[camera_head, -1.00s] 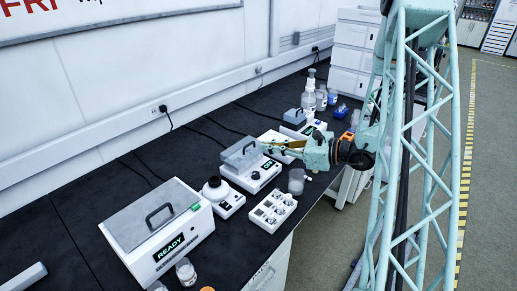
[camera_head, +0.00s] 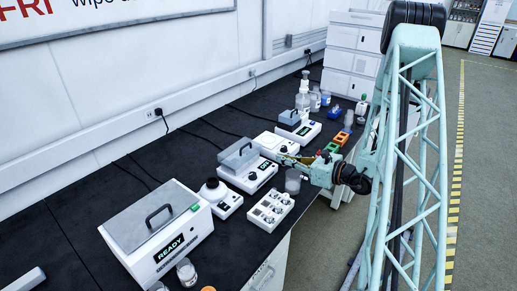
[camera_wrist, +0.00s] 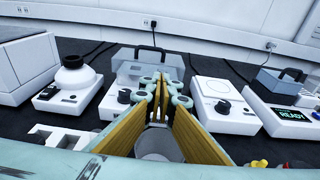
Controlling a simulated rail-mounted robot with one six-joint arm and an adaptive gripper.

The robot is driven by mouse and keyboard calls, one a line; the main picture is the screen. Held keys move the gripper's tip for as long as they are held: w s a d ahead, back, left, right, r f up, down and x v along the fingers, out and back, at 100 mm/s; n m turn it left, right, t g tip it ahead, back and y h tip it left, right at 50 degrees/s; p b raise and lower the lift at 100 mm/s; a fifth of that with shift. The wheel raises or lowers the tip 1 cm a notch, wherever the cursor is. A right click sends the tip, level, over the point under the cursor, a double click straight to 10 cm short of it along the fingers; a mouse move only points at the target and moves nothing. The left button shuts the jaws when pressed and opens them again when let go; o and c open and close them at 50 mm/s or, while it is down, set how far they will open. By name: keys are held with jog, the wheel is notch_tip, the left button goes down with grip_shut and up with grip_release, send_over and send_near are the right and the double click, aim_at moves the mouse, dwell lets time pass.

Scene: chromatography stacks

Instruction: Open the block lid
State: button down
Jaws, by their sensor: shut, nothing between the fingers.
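The block unit is a white box (camera_head: 256,180) with a dark knob and display, in the middle of the bench row. Its grey see-through lid (camera_head: 239,156) with a dark handle lies closed on top. In the wrist view the lid (camera_wrist: 150,62) and its handle stand straight ahead, partly behind my fingers. My gripper (camera_head: 284,158) is to the right of the lid, apart from it, pointing left towards it. In the wrist view my gripper (camera_wrist: 160,108) is shut and empty, with yellow finger pads.
A large READY unit (camera_head: 157,235) with a handled lid stands at left. A small bottle device (camera_head: 216,197), a white tray (camera_head: 268,209) and a clear beaker (camera_head: 293,181) are nearby. A flat white device (camera_head: 273,145) and a small lidded unit (camera_head: 297,125) stand beyond.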

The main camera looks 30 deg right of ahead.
jog(key=shift+w+a, duration=0.1)
jog(key=b, duration=0.1)
send_near(253, 151)
jog(key=x, duration=0.4)
jog(key=shift+f, duration=0.15)
jog(key=shift+w+a+r+b, duration=0.2)
jog(key=shift+w+r, duration=0.1)
jog(key=shift+w, duration=0.3)
jog(key=shift+w+a+r+b, duration=0.2)
jog(key=shift+w+r, duration=0.15)
jog(key=shift+w, duration=0.2)
jog(key=shift+w+a+r, duration=0.25)
jog(key=shift+w+r, duration=0.25)
jog(key=shift+w, duration=0.2)
jog(key=shift+d+r, duration=0.1)
jog(key=shift+r, duration=0.1)
jog(key=shift+w+r+g+p, duration=0.1)
jog(key=shift+w+g+p, duration=0.05)
jog(key=shift+g+p, duration=0.2)
